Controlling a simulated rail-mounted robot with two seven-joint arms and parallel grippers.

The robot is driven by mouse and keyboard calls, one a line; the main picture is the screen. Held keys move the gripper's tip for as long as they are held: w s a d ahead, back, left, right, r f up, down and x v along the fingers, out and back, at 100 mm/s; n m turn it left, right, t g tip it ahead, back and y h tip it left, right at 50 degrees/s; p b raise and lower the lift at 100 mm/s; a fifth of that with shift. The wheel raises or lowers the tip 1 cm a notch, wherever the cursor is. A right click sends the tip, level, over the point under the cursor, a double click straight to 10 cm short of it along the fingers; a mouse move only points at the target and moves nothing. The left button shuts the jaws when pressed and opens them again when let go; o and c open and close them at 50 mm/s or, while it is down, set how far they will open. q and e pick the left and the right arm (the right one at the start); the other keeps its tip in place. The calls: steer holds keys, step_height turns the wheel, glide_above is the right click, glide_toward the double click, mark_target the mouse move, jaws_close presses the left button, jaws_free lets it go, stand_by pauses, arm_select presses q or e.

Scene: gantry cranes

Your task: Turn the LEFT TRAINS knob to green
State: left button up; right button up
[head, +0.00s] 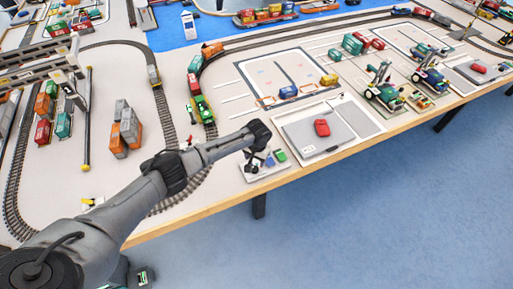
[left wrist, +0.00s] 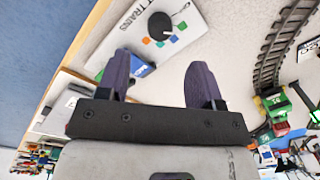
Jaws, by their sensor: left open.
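The black LEFT TRAINS knob (left wrist: 160,25) sits on a white panel (left wrist: 110,42) whose partly cut-off lettering reads "T TRAINS" in the left wrist view. Small coloured dots, orange and teal among them, lie beside the knob. A pale pointer mark shows at its upper right; I cannot tell which colour it selects. My left gripper (left wrist: 156,65) is open, its two dark fingers apart, with the knob beyond the fingertips and not between them. In the head view the left gripper (head: 257,146) is over the panel (head: 250,178) at the table's front edge, partly hiding it. My right gripper is not in view.
A green locomotive (head: 201,108) stands on the track behind my arm. Blue floor is open in front.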

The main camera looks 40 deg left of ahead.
arm_select(q)
step_height(320, 180, up, 6)
steer(key=shift+d+p, duration=0.2)
steer(key=shift+p, duration=0.15)
steer(key=shift+r, duration=0.1)
stand_by(0.5)
